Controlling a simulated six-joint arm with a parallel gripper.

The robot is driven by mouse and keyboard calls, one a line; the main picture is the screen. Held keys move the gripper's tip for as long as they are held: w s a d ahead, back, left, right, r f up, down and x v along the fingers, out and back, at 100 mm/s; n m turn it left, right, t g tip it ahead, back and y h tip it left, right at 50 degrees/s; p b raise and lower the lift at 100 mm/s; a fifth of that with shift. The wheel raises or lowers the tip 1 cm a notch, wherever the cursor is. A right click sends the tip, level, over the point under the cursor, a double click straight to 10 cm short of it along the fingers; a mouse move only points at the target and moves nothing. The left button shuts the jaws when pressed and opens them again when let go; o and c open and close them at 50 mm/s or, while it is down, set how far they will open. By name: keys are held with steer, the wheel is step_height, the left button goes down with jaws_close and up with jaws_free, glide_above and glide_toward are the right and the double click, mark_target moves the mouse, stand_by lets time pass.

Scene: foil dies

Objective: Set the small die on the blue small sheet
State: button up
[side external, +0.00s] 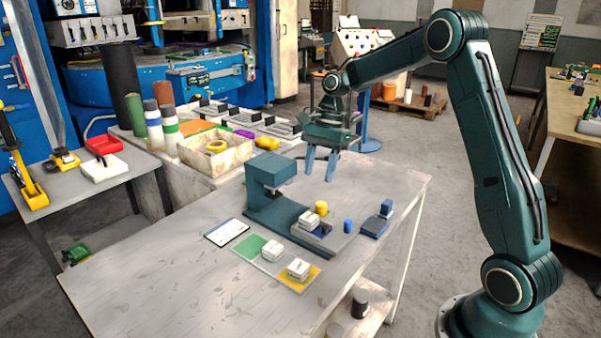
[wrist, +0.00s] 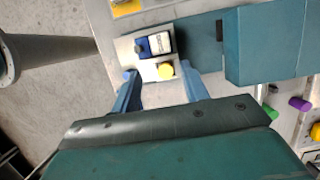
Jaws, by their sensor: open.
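My gripper (side external: 320,175) is open and empty, above the table behind the teal press; its fingers also show in the wrist view (wrist: 163,92). A dark blue sheet (side external: 320,230) lies on the press's plate and shows in the wrist view (wrist: 144,47). A white die (side external: 309,219) sits at this blue patch, also in the wrist view (wrist: 160,42), covering part of it. Two more white dies stand in front: one (side external: 274,250) by the green sheet (side external: 250,247), one (side external: 299,268) on the yellow sheet (side external: 311,279). Which die is the small one I cannot tell for sure.
The teal press (side external: 271,185) stands left of the plate. A yellow cylinder (side external: 321,208) and a blue cylinder (side external: 348,226) stand near the die. A stand with a blue block (side external: 386,207) is to the right. A white tablet (side external: 227,232) lies left. The front-left tabletop is clear.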

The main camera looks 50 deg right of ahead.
steer(key=s+a+r+n+t+h, duration=0.2)
steer(key=s+a+r+n, duration=0.6)
steer(key=s+a+r, duration=0.25)
steer(key=s+a+n+t+h, duration=0.1)
steer(key=s+a+n+t, duration=0.1)
steer(key=s+n, duration=0.8)
steer(key=s+t, duration=0.1)
steer(key=s, duration=0.5)
steer(key=shift+s+f+t, duration=0.15)
steer(key=shift+s+t, duration=0.05)
steer(key=shift+t, duration=0.1)
